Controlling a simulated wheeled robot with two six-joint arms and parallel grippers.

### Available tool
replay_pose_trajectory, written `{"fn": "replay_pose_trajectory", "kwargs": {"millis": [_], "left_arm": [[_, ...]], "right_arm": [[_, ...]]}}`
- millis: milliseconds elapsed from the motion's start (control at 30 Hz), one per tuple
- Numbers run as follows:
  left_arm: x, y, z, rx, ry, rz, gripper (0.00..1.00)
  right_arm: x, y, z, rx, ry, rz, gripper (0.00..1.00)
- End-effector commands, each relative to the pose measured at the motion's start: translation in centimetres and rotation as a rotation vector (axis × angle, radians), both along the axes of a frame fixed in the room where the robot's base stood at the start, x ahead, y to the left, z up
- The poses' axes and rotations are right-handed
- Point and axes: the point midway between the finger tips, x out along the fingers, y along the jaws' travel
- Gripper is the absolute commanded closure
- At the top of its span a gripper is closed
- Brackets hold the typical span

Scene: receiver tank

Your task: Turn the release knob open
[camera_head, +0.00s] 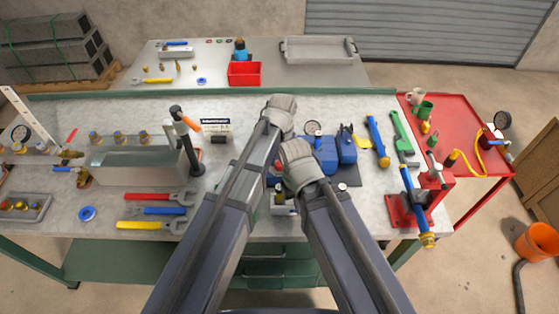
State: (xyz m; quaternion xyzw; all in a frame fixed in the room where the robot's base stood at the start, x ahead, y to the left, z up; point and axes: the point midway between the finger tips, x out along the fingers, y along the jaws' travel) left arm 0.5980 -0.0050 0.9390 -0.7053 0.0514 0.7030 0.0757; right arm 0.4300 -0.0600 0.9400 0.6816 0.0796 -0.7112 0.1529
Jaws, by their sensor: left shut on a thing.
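The receiver tank (348,150) is a blue body on the bench, partly covered by my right wrist. My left gripper (280,113) is at the bench's middle, left of the tank. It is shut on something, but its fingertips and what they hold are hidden. My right gripper (297,158) is lower in the picture, against the tank's left side in view; its fingers are hidden too. A small red part (278,165) shows between the two arms; I cannot tell whether it is the release knob. A round gauge (312,128) shows behind the tank.
An open metal trough (140,167) and several wrenches (158,211) lie at left. A dark stand with an orange-handled tool (190,125) is left of my arms. A red vise (408,210) holds a blue tube at right. A red cart (480,185) stands beyond it.

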Motion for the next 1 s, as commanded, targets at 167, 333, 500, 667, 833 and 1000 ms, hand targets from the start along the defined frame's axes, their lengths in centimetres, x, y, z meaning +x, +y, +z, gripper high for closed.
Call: {"fn": "replay_pose_trajectory", "kwargs": {"millis": [167, 333, 500, 667, 833, 1000], "left_arm": [[0.03, -0.02, 0.00, 0.000, 0.000, 0.142, 1.00], [0.04, -0.02, -0.01, 0.000, 0.000, 0.251, 1.00], [0.04, -0.02, -0.01, 0.000, 0.000, 0.327, 1.00], [0.04, -0.02, -0.01, 0.000, 0.000, 0.370, 1.00], [0.04, -0.02, -0.01, 0.000, 0.000, 0.389, 1.00], [0.04, -0.01, -0.01, 0.000, 0.000, 0.394, 1.00]], "right_arm": [[0.00, 0.00, -0.01, 0.000, 0.000, 0.000, 1.00], [0.00, 0.00, -0.01, 0.000, 0.000, 0.000, 1.00], [0.00, 0.00, -0.01, 0.000, 0.000, 0.000, 1.00], [0.00, 0.00, -0.01, 0.000, 0.000, 0.000, 1.00], [0.00, 0.00, -0.01, 0.000, 0.000, 0.000, 1.00], [0.00, 0.00, -0.01, 0.000, 0.000, 0.000, 1.00]]}}
